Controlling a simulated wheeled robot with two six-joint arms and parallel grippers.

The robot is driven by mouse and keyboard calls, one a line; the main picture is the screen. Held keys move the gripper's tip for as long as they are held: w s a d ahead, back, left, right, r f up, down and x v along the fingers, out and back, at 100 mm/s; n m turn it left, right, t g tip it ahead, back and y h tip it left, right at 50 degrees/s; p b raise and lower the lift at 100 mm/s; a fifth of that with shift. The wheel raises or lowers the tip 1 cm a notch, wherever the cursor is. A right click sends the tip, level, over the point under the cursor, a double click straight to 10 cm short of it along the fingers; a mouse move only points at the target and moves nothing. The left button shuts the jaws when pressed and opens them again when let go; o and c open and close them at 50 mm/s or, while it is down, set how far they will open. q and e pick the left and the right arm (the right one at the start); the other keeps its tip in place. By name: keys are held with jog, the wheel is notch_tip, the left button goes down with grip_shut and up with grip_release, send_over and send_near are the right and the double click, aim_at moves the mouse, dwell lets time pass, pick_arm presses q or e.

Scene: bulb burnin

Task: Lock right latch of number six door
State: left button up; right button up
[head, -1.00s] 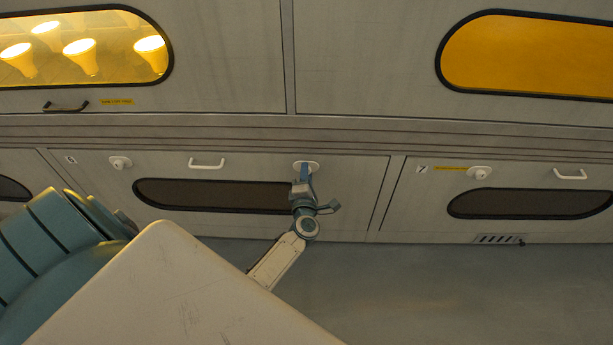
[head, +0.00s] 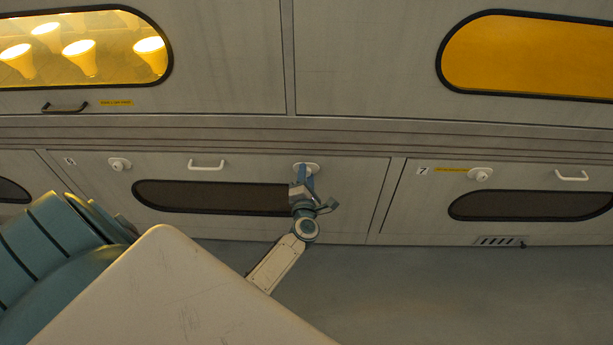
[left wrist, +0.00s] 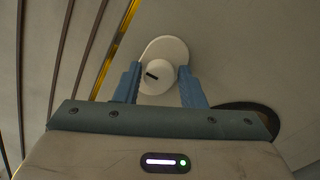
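Door six (head: 240,167) is the shut lower door with a long dark window. Its right latch (head: 314,165) is a white round plate with a knob near the door's upper right. My left gripper (head: 307,179) is at this latch. In the left wrist view, the latch knob (left wrist: 159,76) with a short black mark sits between the two blue fingers of my left gripper (left wrist: 159,72). The left latch (head: 119,164) of the door is free. My right gripper is not in view.
A white handle (head: 207,166) sits between the two latches. Door seven (head: 420,205), with its own latch (head: 480,174), is to the right. Upper doors have lit yellow windows (head: 530,55). Open floor (head: 450,290) lies below.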

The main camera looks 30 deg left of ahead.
pick_arm(q)
jog(key=shift+o, duration=1.1)
jog(key=v, duration=1.1)
jog(key=shift+a, duration=0.1)
